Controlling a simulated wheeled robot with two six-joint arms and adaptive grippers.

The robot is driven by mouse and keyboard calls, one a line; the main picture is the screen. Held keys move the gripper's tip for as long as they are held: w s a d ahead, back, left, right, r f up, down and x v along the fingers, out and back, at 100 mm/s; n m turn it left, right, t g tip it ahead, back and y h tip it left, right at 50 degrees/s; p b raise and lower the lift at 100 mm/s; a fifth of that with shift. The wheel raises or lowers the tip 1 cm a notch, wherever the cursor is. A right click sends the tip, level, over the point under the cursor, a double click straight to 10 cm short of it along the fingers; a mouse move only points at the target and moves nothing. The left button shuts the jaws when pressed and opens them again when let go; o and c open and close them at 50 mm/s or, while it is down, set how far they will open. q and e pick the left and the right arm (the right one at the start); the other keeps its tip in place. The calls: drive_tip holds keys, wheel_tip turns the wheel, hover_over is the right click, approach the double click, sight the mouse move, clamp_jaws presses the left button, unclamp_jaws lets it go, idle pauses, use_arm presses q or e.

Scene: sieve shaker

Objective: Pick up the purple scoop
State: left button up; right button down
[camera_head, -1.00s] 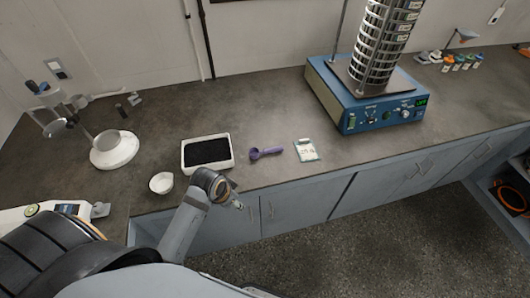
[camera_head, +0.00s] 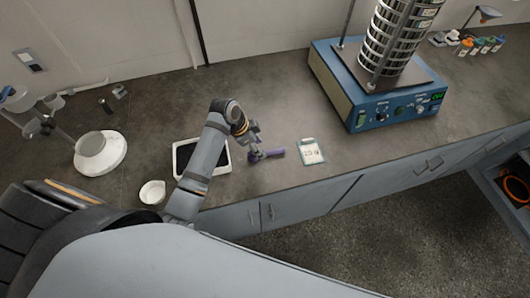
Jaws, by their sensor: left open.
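The purple scoop (camera_head: 270,153) lies flat on the dark counter, its handle pointing right and its bowl end at the left. My left gripper (camera_head: 254,141) is open just above and behind the scoop's bowl end and partly covers it. I cannot tell whether the fingers touch the scoop. My right gripper is not in the view.
A white tray of black material (camera_head: 183,157) is partly hidden behind my left arm. A white bowl (camera_head: 152,191) stands left of it. A blue sieve shaker (camera_head: 345,101) stands farther back right.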

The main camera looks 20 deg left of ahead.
use_arm(q)
drive_tip(key=f, duration=0.1)
drive_tip(key=w+f, duration=0.1)
drive_tip(key=shift+w+d+f+p, duration=0.1)
drive_tip(key=shift+f+p, duration=0.2)
drive_tip(key=shift+p, duration=0.05)
drive_tip(key=x, duration=0.3)
drive_tip(key=shift+w+f, duration=0.1)
drive_tip(key=shift+f, duration=0.35)
drive_tip(key=c, duration=0.6)
clamp_jaws()
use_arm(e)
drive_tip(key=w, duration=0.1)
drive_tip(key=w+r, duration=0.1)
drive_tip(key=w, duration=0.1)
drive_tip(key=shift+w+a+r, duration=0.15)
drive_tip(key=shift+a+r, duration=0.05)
